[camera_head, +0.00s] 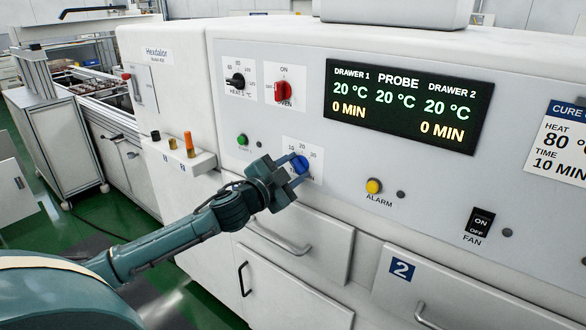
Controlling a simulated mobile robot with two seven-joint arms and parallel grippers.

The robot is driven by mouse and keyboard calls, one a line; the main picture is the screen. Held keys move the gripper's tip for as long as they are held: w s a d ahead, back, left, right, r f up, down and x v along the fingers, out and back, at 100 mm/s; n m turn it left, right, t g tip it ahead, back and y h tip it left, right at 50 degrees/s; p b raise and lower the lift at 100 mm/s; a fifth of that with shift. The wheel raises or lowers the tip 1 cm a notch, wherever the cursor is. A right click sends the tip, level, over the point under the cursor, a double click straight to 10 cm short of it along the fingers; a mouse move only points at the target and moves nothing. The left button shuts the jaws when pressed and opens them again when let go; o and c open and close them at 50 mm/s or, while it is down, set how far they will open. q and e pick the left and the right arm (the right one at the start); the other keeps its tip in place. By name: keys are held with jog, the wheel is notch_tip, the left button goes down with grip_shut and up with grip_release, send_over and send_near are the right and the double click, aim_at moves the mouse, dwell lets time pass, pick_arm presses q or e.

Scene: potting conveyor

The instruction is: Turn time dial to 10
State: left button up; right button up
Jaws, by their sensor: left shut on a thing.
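The blue time dial (300,164) is on the front panel of the white oven, with the marks 10, 20 and 30 around its top. My left gripper (289,170) is at the dial, its fingers shut on it. The gripper hides part of the dial and its lower left side, so its exact pointer angle is hard to tell. The display (408,104) reads 20 °C and 0 MIN for both drawers, and PROBE 20 °C. My right gripper is not in view.
The black heat dial (236,82) and red oven switch (283,91) sit above. A yellow alarm button (374,186) and black fan switch (480,222) are to the right. Drawer handles (278,238) stick out below. A sign (563,140) reads HEAT 80, TIME 10 MIN.

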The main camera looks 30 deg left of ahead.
pick_arm(q)
jog(key=o, duration=1)
jog(key=shift+s, duration=0.1)
jog(key=shift+s+f, duration=0.1)
jog(key=shift+s, duration=0.1)
jog(key=s+a+b, duration=0.1)
jog(key=s+b, duration=0.1)
jog(key=s, duration=1)
jog(key=shift+s, duration=0.3)
